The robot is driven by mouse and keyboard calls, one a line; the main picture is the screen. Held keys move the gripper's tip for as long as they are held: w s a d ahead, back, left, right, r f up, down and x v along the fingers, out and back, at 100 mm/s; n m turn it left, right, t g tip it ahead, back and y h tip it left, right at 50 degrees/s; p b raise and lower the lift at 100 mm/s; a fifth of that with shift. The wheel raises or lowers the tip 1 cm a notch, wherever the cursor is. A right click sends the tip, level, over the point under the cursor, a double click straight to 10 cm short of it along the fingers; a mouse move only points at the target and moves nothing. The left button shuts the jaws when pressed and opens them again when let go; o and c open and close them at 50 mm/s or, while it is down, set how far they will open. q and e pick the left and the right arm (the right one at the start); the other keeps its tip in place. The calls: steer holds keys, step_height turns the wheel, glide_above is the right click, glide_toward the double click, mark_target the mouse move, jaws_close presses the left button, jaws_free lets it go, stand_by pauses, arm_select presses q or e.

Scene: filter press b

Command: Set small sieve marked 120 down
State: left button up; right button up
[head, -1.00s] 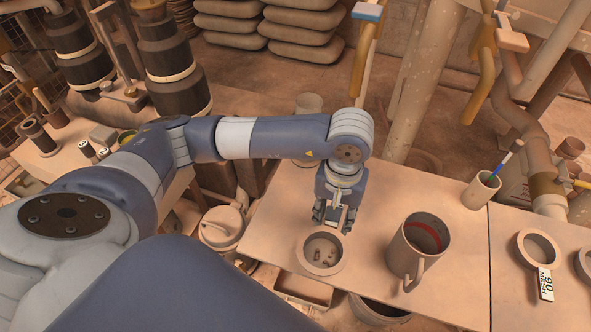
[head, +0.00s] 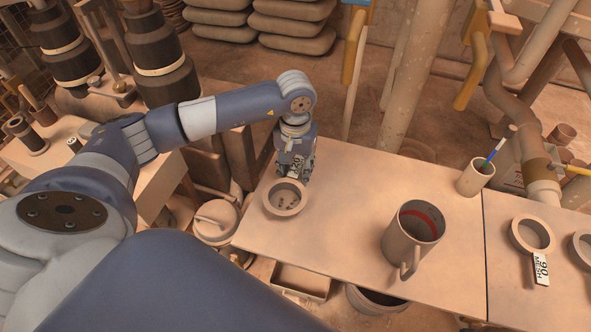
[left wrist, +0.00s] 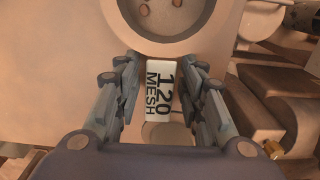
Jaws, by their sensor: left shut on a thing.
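The small sieve (head: 285,212) is a round beige ring with a few small lumps inside. It is over the far left part of the table, and I cannot tell whether its base touches the top. Its white tag, which reads 120 MESH, shows in the left wrist view (left wrist: 160,92), with part of the ring (left wrist: 165,42) above it. My left gripper (head: 294,170) points down behind the sieve and is shut on the tag, with one finger on each side. My right gripper is not in view.
A large mug (head: 398,246) with a red band inside stands to the right on the table (head: 335,215). A pen cup (head: 474,179) stands at the back. A sieve tagged 90 (head: 516,236) lies farther right. The table between the held sieve and mug is clear.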

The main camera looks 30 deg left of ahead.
arm_select(q)
steer(key=shift+f, duration=0.2)
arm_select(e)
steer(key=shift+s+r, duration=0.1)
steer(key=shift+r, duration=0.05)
arm_select(q)
steer(key=o, duration=1.3)
steer(key=shift+c, duration=0.2)
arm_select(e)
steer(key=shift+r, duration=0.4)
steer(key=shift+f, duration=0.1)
arm_select(q)
steer(key=shift+r, duration=0.1)
step_height(320, 180, up, 12)
steer(key=p, duration=0.1)
steer(key=shift+p, duration=0.3)
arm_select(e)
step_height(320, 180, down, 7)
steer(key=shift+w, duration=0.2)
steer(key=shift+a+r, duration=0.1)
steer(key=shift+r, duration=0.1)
